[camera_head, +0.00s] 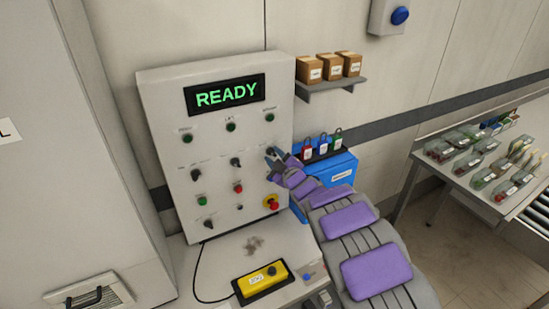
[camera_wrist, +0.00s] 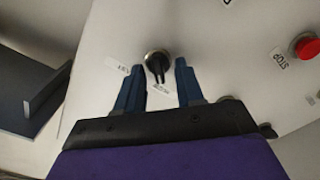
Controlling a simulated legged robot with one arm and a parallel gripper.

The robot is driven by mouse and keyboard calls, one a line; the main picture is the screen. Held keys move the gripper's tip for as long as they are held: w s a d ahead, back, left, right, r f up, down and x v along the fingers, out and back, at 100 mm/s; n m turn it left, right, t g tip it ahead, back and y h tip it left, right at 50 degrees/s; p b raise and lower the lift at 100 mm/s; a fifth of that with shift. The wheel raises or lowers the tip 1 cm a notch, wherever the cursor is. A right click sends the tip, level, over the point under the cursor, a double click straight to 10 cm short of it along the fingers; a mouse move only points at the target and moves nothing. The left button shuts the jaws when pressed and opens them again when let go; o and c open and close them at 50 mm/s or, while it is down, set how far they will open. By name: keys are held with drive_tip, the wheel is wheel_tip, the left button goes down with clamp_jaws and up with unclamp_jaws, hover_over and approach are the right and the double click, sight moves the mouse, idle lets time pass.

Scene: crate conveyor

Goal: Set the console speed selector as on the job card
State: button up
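The grey console (camera_head: 150,90) stands upright with a lit READY display (camera_head: 227,94). A black selector knob (camera_head: 271,151) at the right of its middle row is partly hidden by my gripper (camera_head: 273,157). In the wrist view the knob (camera_wrist: 157,65) has a dark pointer on a metal collar, between the two blue fingertips of my gripper (camera_wrist: 160,64). The fingers are apart, with a gap on each side of the knob. The small labels beside it are unreadable, so I cannot tell which selector it is. I cannot identify a job card.
Other selectors (camera_head: 236,162), a red button (camera_head: 238,188) and a red emergency knob (camera_head: 271,203) are close by on the panel. A blue box (camera_head: 335,170) with padlocks stands right of the console. A yellow pendant (camera_head: 262,279) lies on the ledge in front.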

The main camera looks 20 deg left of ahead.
clamp_jaws()
drive_tip(key=shift+m+p, duration=0.3)
drive_tip(key=shift+p, duration=0.4)
drive_tip(key=m+p, duration=0.1)
drive_tip(key=p, duration=0.2)
drive_tip(key=shift+r+m, duration=0.2)
drive_tip(key=shift+m, duration=0.2)
drive_tip(key=m+p, duration=0.6)
drive_tip(key=p, duration=0.3)
drive_tip(key=shift+d, duration=0.1)
drive_tip(key=m+p, duration=0.2)
drive_tip(key=p, duration=0.1)
drive_tip(key=m+p, duration=0.3)
drive_tip(key=shift+w+d+f+m+p, duration=0.1)
drive_tip(key=shift+w+m+p, duration=0.05)
drive_tip(key=shift+m+p, duration=0.15)
drive_tip(key=shift+d+f+m+p, duration=0.1)
drive_tip(key=shift+f+m+p, duration=0.05)
drive_tip(key=shift+m+p, duration=1.55)
drive_tip(key=shift+w+f+m, duration=0.1)
drive_tip(key=shift+m, duration=0.2)
